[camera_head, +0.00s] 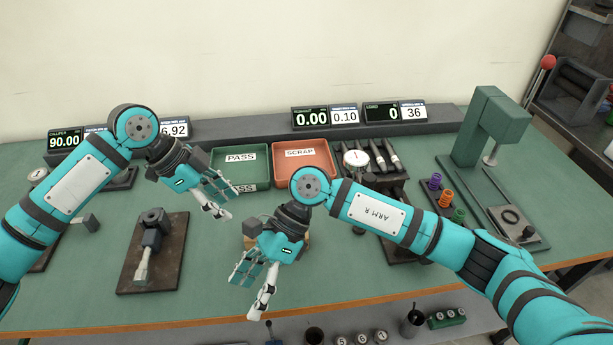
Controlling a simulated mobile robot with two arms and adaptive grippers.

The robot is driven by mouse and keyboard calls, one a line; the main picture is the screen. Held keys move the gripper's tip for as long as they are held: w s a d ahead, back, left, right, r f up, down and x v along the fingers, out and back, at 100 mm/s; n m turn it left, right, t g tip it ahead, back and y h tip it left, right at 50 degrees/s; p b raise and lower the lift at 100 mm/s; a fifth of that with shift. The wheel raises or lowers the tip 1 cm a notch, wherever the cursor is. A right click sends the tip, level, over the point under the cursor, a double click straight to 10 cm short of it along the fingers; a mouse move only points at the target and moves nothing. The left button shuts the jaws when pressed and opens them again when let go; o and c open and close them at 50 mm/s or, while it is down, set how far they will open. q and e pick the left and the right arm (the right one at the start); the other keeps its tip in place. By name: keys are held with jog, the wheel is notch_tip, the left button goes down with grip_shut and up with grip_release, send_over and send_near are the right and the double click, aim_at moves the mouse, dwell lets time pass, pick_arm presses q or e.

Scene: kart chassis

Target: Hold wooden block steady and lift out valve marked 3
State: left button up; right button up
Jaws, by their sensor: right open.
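A wooden block (248,243) stands near the table's middle, mostly hidden behind my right gripper. Only light wood edges show, and I cannot see any valve in it or a 3 mark. My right gripper (248,298) is open and empty, in front of the block in the picture, its fingers pointing down-left toward the table's front edge. My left gripper (230,205) is higher, above and left of the block, in front of the green PASS tray. Its fingers look parted with nothing between them.
The green PASS tray (262,160) and red SCRAP tray (330,165) stand behind. A dark fixture (151,255) is at left. A dial gauge (355,158), coloured springs (446,198) and a green press (486,130) are at right. Small numbered parts (362,339) show below the front edge.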

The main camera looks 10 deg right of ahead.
jog(key=w+d+r+m+t+h, duration=0.3)
jog(key=w+d+r+t, duration=0.4)
jog(key=w+d+r, duration=0.65)
jog(key=x, duration=2)
jog(key=shift+w+a+r, duration=0.2)
jog(key=shift+w+a, duration=0.05)
jog(key=shift+a, duration=0.1)
